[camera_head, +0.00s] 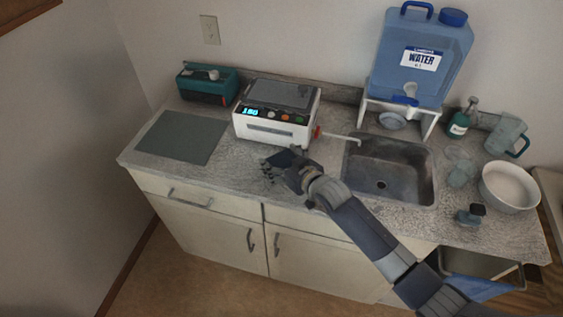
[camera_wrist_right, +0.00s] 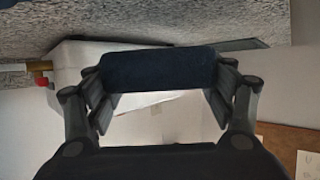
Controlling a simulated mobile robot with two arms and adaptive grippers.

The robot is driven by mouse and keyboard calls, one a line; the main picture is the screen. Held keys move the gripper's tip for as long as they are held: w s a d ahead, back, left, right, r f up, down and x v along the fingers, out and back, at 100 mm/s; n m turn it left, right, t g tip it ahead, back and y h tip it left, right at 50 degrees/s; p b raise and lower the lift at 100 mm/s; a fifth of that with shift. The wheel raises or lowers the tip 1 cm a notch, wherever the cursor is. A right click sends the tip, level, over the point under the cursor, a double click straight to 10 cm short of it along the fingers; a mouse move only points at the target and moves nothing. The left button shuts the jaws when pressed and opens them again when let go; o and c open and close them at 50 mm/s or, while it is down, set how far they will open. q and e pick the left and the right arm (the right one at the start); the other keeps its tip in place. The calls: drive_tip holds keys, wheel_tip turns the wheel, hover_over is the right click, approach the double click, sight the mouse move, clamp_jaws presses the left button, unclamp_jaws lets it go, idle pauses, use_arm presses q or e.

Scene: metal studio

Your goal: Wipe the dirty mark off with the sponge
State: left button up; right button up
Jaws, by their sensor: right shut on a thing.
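My right gripper (camera_head: 279,166) is over the front part of the speckled worktop, just in front of the white device. It is shut on a dark blue sponge (camera_wrist_right: 158,68), which spans between its two fingers in the right wrist view. In the head view the sponge (camera_head: 286,156) shows as a small dark patch at the fingers. I cannot tell whether the sponge touches the worktop. My left gripper is not in view.
The white device (camera_head: 271,128) with a lit display stands behind the gripper. A grey mat (camera_head: 180,137) and teal box (camera_head: 208,84) are left. The sink (camera_head: 388,172), blue water container (camera_head: 420,60), white bowl (camera_head: 509,187) and pitcher (camera_head: 505,134) are right.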

wheel_tip(320, 180, up, 2)
drive_tip(key=shift+a+r+p, duration=0.1)
drive_tip(key=shift+p, duration=0.5)
drive_tip(key=shift+r+p, duration=0.65)
drive_tip(key=shift+r, duration=0.1)
drive_tip(key=shift+r+p, duration=0.35)
drive_tip(key=shift+r, duration=0.1)
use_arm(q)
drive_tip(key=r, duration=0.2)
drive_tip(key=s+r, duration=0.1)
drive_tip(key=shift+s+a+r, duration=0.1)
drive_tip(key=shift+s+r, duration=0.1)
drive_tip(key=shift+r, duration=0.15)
